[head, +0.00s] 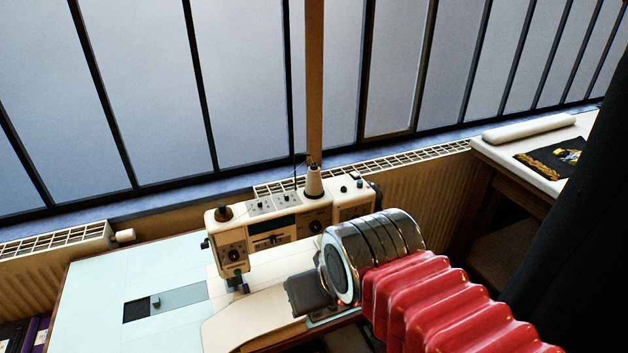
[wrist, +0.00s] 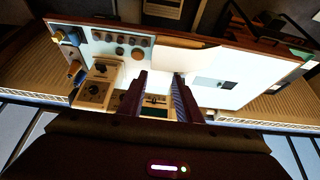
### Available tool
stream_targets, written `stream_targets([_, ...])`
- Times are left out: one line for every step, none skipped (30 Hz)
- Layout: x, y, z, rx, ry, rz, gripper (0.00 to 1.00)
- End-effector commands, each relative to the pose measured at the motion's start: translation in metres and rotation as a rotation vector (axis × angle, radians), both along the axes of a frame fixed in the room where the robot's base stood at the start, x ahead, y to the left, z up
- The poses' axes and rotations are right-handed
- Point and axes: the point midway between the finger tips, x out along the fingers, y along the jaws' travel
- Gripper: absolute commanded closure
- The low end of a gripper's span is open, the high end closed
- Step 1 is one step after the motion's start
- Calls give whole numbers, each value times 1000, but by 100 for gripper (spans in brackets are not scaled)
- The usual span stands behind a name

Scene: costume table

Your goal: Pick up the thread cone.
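The machine sits on a pale blue table (head: 85,285) with free room at the left. A radiator (head: 415,170) and barred windows run behind. A second table (head: 500,150) at the right carries a white roll (head: 528,129) and dark embroidered cloth (head: 553,160). Dark fabric hangs at the far right.

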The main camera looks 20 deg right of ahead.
Motion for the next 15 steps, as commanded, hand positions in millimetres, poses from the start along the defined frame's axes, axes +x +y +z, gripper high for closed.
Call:
stream_targets([0, 0, 0, 0, 0, 0, 69])
stream_targets([0, 0, 0, 0, 0, 0, 69])
stream_targets([0, 0, 0, 0, 0, 0, 66])
stream_targets([0, 0, 0, 0, 0, 0, 64])
stream_targets([1, 0, 1, 0, 0, -1, 62])
stream_targets([2, 0, 3, 1, 1, -4, 59])
stream_targets([3, -1, 4, 2, 2, -7, 57])
stream_targets([5, -1, 6, 2, 3, -10, 55])
stream_targets([8, -2, 8, 4, 8, -17, 52])
stream_targets([11, -2, 11, 5, 11, -24, 50])
stream_targets([14, -5, 15, 7, 13, -30, 48])
stream_targets([20, -9, 20, 9, 19, -43, 45])
stream_targets([24, -11, 24, 12, 22, -54, 45])
stream_targets([30, -13, 28, 14, 27, -64, 45])
stream_targets([37, -14, 35, 17, 34, -80, 45])
